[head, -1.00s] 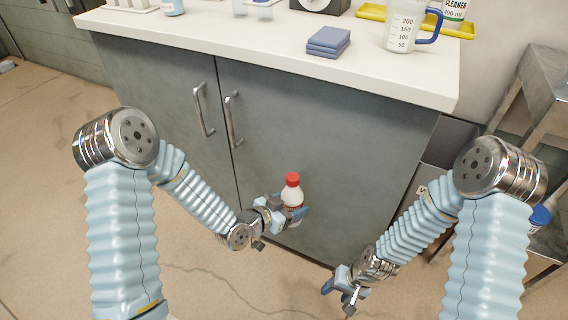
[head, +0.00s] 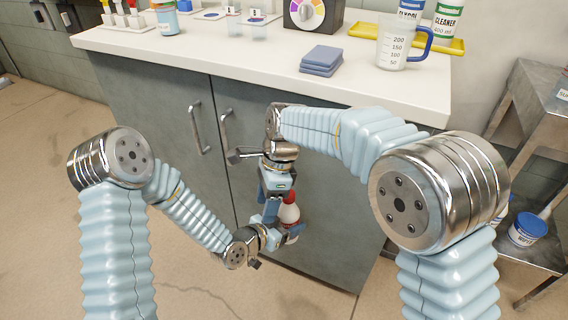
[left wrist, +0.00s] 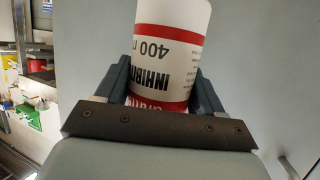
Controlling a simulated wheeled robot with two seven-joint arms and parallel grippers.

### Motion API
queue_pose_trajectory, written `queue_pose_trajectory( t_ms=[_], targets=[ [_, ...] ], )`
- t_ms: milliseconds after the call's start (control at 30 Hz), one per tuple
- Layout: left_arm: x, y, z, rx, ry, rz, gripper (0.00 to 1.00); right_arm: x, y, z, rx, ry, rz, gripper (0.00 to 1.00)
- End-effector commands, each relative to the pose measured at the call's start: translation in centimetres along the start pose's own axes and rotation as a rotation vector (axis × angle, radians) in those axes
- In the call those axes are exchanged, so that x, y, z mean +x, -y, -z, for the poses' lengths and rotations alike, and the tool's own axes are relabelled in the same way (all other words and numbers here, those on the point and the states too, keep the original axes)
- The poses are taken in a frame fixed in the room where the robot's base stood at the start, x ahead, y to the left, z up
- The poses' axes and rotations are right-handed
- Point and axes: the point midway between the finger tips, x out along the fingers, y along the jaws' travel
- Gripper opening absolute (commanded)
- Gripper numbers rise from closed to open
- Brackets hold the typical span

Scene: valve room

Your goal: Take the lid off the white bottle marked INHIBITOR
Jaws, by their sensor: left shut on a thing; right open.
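The white bottle marked INHIBITOR (head: 290,214) has a red lid (head: 290,197) and is held in front of the grey cabinet. My left gripper (head: 283,236) is shut on the bottle's body. In the left wrist view the bottle (left wrist: 165,68) appears with its label upside down between the two fingers; its lid is out of that view. My right gripper (head: 272,208) points down from above, just left of the lid, with its fingers open. The arm and fingers partly cover the lid and bottle; I cannot tell whether the right fingers touch the lid.
The cabinet (head: 320,240) with two metal handles stands close behind the grippers. On its white counter (head: 360,95) are folded blue cloths (head: 321,60), a measuring jug (head: 396,45) and a yellow tray (head: 368,31). A metal shelf unit (head: 530,130) stands at the right.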

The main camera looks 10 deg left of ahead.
Motion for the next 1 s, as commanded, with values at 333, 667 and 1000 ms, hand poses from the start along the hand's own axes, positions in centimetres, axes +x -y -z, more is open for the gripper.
queue_pose_trajectory(
  t_ms=[333,667,1000],
  targets=[
    [0.0,0.0,0.1,0.001,-0.002,0.000,0.00,-4.2,3.8,-1.9,0.847,-0.156,0.184,0.55],
    [0.0,0.0,0.1,0.001,-0.002,0.000,0.00,-7.2,4.1,3.6,1.101,-0.188,0.208,0.55],
    [0.0,0.0,0.1,0.001,-0.002,0.000,0.00,-2.1,4.5,5.0,1.104,-0.190,0.206,0.55]
  ],
)
